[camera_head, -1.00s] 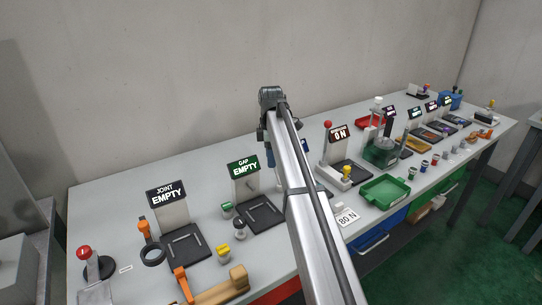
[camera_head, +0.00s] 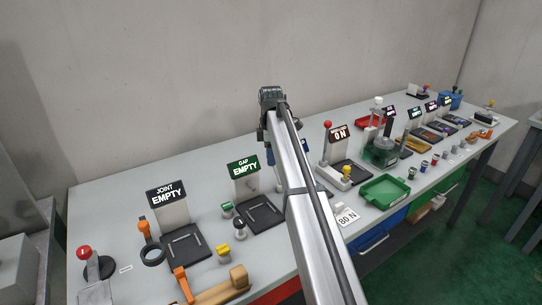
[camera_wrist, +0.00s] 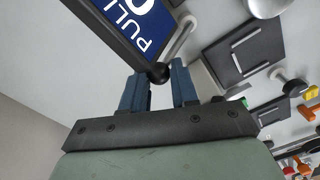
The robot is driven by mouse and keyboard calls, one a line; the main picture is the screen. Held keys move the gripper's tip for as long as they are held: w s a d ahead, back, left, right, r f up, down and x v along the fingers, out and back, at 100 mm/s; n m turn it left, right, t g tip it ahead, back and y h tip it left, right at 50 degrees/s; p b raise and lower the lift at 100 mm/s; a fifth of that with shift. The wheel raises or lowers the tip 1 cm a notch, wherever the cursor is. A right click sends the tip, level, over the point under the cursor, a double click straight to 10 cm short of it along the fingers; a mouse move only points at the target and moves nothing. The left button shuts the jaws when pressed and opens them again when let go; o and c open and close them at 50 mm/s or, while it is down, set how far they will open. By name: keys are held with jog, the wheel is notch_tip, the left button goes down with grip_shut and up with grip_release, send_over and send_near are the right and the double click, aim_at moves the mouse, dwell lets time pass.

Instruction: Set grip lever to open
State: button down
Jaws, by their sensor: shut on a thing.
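In the wrist view, my gripper (camera_wrist: 160,80) has its two blue fingers shut on a black ball knob (camera_wrist: 159,72). The knob sits at the end of a bent pale metal lever (camera_wrist: 180,38), beside a dark-framed blue sign (camera_wrist: 143,22) with white lettering that reads "PULL" and a partly cut-off figure. No label naming this lever is readable.
The grey bench (camera_head: 120,205) carries several stations. The "JOINT EMPTY" sign (camera_head: 166,194) and "GAP EMPTY" sign (camera_head: 243,167) stand left of my arm. A red-knobbed lever (camera_head: 327,125), an "ON" sign (camera_head: 340,134) and a green tray (camera_head: 384,190) stand right of it.

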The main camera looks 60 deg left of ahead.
aim_at(276, 172)
jog(key=shift+d+r+y, duration=0.3)
jog(key=shift+d+y, duration=0.55)
jog(key=shift+y, duration=0.1)
jog(key=shift+d+r+y, duration=0.3)
jog(key=shift+d+y, duration=0.5)
jog(key=shift+y, duration=0.15)
jog(key=shift+d+r+y, duration=0.15)
jog(key=shift+d+y, duration=0.5)
jog(key=shift+y, duration=0.15)
jog(key=shift+d+r+y, duration=0.15)
jog(key=shift+d+y, duration=0.5)
jog(key=shift+y, duration=0.15)
jog(key=shift+d+f, duration=0.1)
jog(key=shift+d, duration=0.25)
jog(key=shift+d+f, duration=0.1)
jog(key=shift+d, duration=0.1)
jog(key=c, duration=0.9)
grip_release()
jog(key=shift+a, duration=0.1)
jog(key=v, duration=1.4)
